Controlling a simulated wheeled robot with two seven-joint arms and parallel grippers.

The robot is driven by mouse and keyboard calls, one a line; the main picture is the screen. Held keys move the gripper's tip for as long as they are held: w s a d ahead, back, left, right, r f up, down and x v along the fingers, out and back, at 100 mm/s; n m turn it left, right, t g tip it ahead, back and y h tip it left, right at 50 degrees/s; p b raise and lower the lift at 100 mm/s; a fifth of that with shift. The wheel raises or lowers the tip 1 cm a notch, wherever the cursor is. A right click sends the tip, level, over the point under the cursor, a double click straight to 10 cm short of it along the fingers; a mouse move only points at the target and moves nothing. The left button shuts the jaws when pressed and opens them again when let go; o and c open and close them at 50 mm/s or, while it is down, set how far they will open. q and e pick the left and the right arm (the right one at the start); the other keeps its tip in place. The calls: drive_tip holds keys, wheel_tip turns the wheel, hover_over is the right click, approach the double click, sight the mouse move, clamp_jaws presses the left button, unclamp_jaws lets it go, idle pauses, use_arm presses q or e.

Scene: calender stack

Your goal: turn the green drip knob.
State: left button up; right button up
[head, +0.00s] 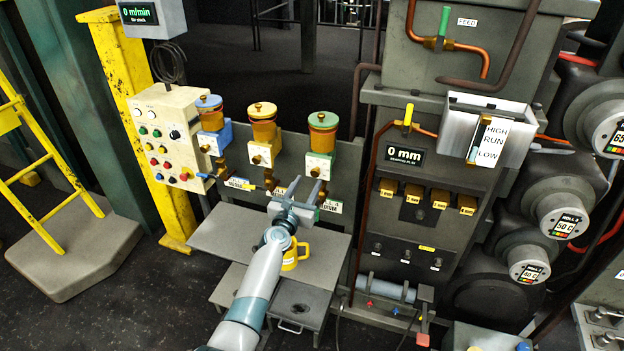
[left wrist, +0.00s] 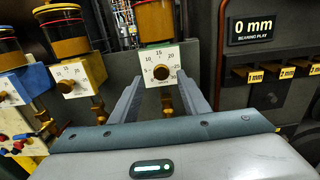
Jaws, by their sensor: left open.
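The green-topped oiler (head: 322,122) stands rightmost of three on the grey panel. Its white dial block faces me, with a small brass drip knob (head: 315,171) that also shows in the left wrist view (left wrist: 161,72). My left gripper (head: 307,185) is open and empty, just below and in front of this dial in the head view. In the left wrist view its fingers (left wrist: 160,86) spread either side of the lower dial area, and the knob shows between and slightly above the tips, apparently untouched. My right gripper is in neither view.
The yellow oiler (head: 262,123) and blue oiler (head: 210,113) stand to the left with similar dials. A yellow can (head: 293,257) sits under my left arm on a grey table (head: 222,238). A machine cabinet (head: 440,130) rises close on the right.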

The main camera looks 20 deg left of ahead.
sight(314, 173)
use_arm(q)
drive_tip(key=w, duration=0.1)
drive_tip(key=w+b, duration=0.1)
drive_tip(key=w, duration=0.1)
drive_tip(key=shift+w+d+f, duration=0.15)
drive_tip(key=shift+w+f, duration=0.05)
drive_tip(key=shift+w+r+b, duration=0.1)
drive_tip(key=shift+w+b, duration=0.3)
drive_tip(key=shift+w, duration=0.1)
drive_tip(key=c, duration=1)
